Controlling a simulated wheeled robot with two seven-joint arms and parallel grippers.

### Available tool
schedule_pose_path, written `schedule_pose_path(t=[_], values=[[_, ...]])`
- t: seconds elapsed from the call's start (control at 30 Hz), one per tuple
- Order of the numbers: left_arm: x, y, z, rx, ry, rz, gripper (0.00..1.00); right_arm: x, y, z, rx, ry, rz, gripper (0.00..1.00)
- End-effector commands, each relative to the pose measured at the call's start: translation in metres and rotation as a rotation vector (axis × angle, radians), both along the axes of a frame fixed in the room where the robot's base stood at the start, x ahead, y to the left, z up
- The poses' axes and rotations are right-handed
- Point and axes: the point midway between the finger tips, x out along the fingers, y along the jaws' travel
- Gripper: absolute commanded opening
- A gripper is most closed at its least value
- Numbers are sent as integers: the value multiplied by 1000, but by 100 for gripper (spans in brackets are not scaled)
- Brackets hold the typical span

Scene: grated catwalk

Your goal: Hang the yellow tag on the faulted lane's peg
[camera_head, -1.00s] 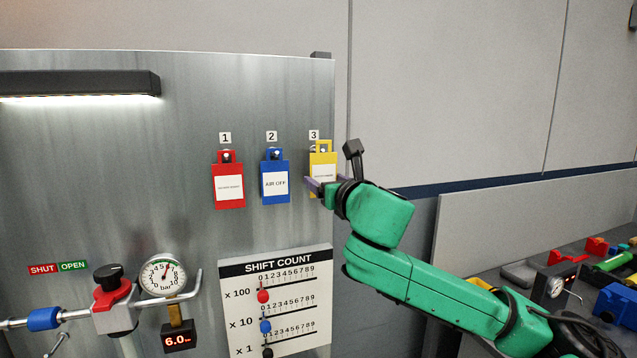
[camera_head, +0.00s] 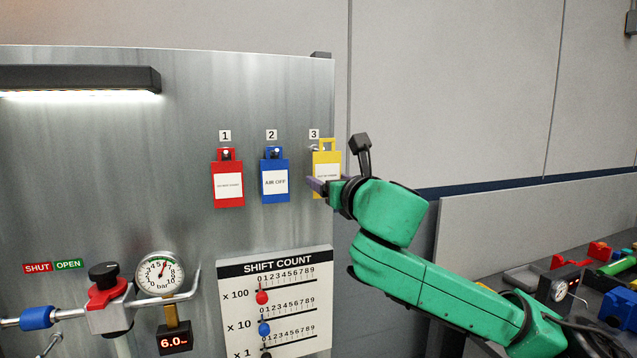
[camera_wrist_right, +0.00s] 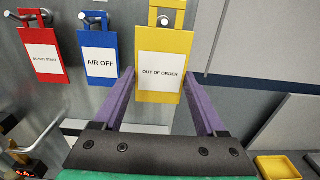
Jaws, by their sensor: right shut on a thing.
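The yellow tag (camera_head: 327,170), lettered OUT OF ORDER in the right wrist view (camera_wrist_right: 161,72), is upright by the peg under the number 3 plate (camera_head: 314,133). The peg's tip (camera_head: 314,148) shows at the left side of the tag's loop in the head view. I cannot tell whether the loop is still around the peg. My right gripper (camera_head: 318,186) is shut on the tag's body, with a purple finger at each side edge (camera_wrist_right: 161,88). The lanes and their pegs do not show. My left gripper is not in view.
A red tag (camera_head: 228,190) and a blue AIR OFF tag (camera_head: 275,182) hang on pegs 1 and 2, left of the yellow one. Below are a SHIFT COUNT board (camera_head: 275,300), a pressure gauge (camera_head: 159,273) and a 6.0 display (camera_head: 173,340). A cluttered bench stands right.

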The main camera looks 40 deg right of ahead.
Motion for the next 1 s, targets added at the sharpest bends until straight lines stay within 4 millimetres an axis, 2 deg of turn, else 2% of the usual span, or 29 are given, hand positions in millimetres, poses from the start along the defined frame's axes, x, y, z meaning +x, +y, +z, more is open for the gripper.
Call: schedule_pose_path(t=[0.63,1.0], values=[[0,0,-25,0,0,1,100,-22,8,-1,-2,-2,0,34],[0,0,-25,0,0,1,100,-25,9,0,-1,0,0,34]])
